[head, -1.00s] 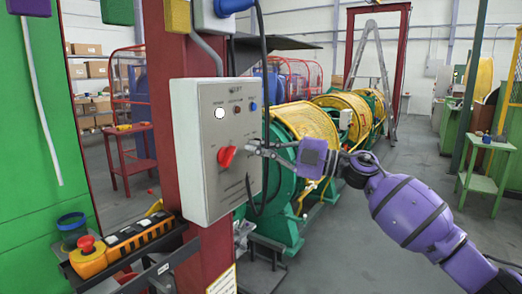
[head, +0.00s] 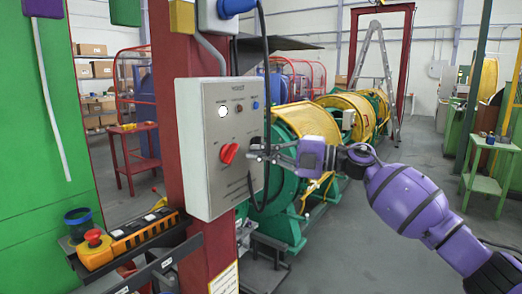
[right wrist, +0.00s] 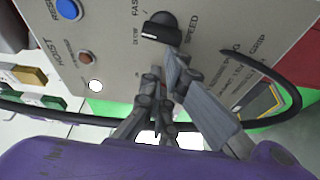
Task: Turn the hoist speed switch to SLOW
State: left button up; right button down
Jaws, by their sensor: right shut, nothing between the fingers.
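The hoist control box (head: 205,185) is a pale grey panel on a red post. Its speed switch (right wrist: 162,26) is a black knob with a white mark, shown in the right wrist view beside the words SPEED and FAST. The white mark points left in that view, toward a small label too blurred to read surely. In the head view my gripper covers the knob's place. My right gripper (head: 255,152) is shut and empty, close to the panel's right side. Its fingertips (right wrist: 165,80) show just below the knob; I cannot tell whether they touch it. My left gripper is not in view.
A red knob (head: 229,153) sits left of my gripper on the panel. A blue button (right wrist: 68,8) and lamps lie above. A black cable (right wrist: 285,85) loops past my gripper. An orange pendant box (head: 142,232) rests on a shelf.

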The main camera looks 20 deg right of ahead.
jog(key=shift+d+f+n, duration=0.1)
jog(key=shift+f+n, duration=0.1)
jog(key=shift+n, duration=0.9)
jog(key=shift+d+f+n+g+h+p, duration=0.1)
jog(key=shift+f+n+g+h+p, duration=0.4)
jog(key=shift+n, duration=0.5)
jog(key=shift+w+d+f+n+h, duration=0.15)
jog(key=shift+n+h, duration=0.1)
jog(key=shift+n, duration=0.25)
jog(key=shift+w+d+f+n+h, duration=0.15)
jog(key=shift+n+h, duration=0.1)
jog(key=shift+n, duration=0.25)
jog(key=shift+a, duration=0.1)
jog(key=shift+s+f, duration=0.1)
jog(key=shift+f, duration=0.1)
